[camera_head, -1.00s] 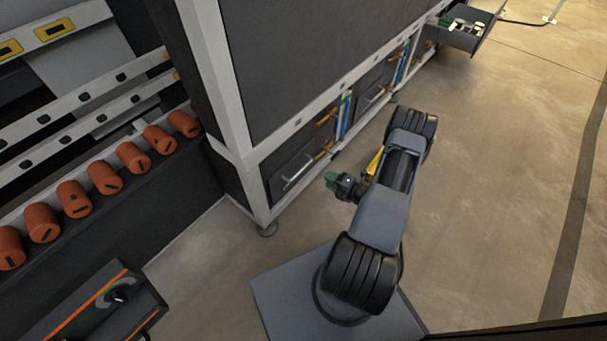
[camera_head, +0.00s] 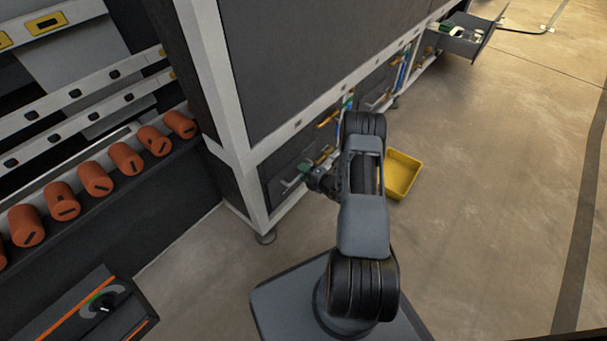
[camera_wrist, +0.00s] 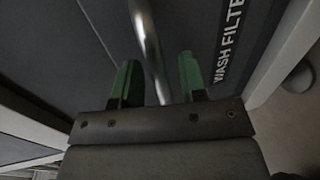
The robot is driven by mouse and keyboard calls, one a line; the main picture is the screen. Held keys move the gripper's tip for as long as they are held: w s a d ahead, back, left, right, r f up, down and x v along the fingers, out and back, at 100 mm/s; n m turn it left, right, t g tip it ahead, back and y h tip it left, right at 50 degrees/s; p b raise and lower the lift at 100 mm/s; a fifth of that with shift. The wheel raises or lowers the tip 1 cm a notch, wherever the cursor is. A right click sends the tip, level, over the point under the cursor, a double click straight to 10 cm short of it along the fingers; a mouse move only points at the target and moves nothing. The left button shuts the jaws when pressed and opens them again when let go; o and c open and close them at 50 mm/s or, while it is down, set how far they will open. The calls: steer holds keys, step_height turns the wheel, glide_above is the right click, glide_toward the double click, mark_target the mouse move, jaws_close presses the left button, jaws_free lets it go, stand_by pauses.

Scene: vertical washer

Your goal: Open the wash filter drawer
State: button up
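The wash filter drawer (camera_head: 279,176) is the dark front low at the near left end of the white-framed cabinet, and it looks shut. In the wrist view its dark front (camera_wrist: 190,25) carries white "WASH FILTER" lettering. Its metal bar handle (camera_wrist: 146,35) runs down between the two green fingers. My gripper (camera_wrist: 158,80) is open, one finger on each side of the bar, with gaps visible beside it. In the head view my gripper (camera_head: 303,174) is at the drawer front, partly hidden by my wrist.
A yellow bin (camera_head: 402,174) stands on the floor right of my arm. An open drawer (camera_head: 465,38) juts out at the far end of the cabinet. Orange cylinders (camera_head: 96,179) line a rack at left. A control box (camera_head: 92,310) is at lower left. Floor at right is clear.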

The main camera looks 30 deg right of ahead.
steer(key=shift+w, duration=0.1)
jaws_close()
stand_by(0.4)
